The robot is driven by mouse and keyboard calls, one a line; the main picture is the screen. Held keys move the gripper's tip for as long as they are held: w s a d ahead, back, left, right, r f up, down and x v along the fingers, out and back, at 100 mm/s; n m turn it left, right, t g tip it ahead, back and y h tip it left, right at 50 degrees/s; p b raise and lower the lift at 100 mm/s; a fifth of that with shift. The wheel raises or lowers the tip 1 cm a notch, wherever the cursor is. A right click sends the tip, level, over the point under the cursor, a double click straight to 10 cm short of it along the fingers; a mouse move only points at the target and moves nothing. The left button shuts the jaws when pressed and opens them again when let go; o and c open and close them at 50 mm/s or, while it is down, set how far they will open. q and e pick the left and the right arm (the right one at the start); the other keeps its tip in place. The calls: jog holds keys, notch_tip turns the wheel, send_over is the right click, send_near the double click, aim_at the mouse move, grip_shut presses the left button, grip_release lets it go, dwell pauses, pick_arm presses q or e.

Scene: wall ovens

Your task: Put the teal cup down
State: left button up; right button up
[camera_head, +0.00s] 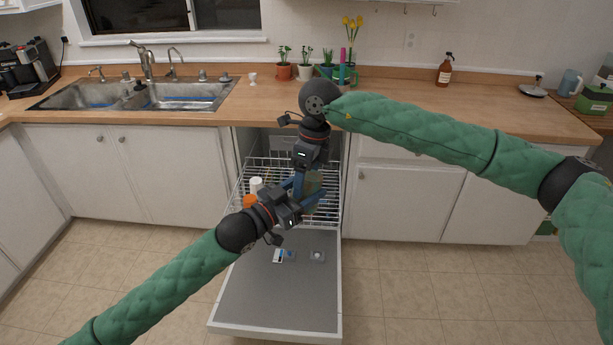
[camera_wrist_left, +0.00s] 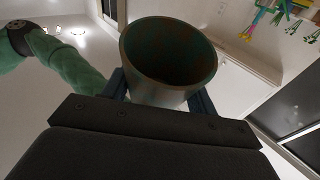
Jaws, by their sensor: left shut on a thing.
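The teal cup (camera_wrist_left: 172,55) fills the middle of the left wrist view, its round open mouth showing a dark, empty-looking inside. My left gripper (camera_wrist_left: 160,90) is shut on it, with a finger on each side. In the head view, the cup (camera_head: 313,184) is a small brownish-green shape above the dishwasher rack, partly covered by the grippers. My left gripper (camera_head: 309,194) reaches it from the lower left. My right gripper (camera_head: 299,186) points down from above, close beside the cup. Its fingertips overlap the left gripper in the picture, so its opening is unclear.
The dishwasher door (camera_head: 275,290) is folded down, with the wire rack (camera_head: 330,208) above it. A white item (camera_head: 256,184) and an orange item (camera_head: 249,201) sit in the rack. Potted plants (camera_head: 305,71) stand on the wooden counter (camera_head: 400,95). Counter to the right is mostly clear.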

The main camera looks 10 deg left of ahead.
jog(key=c, duration=0.6)
pick_arm(q)
jog(key=o, duration=1)
pick_arm(e)
jog(key=shift+c, duration=0.8)
pick_arm(q)
jog(key=shift+o, duration=0.2)
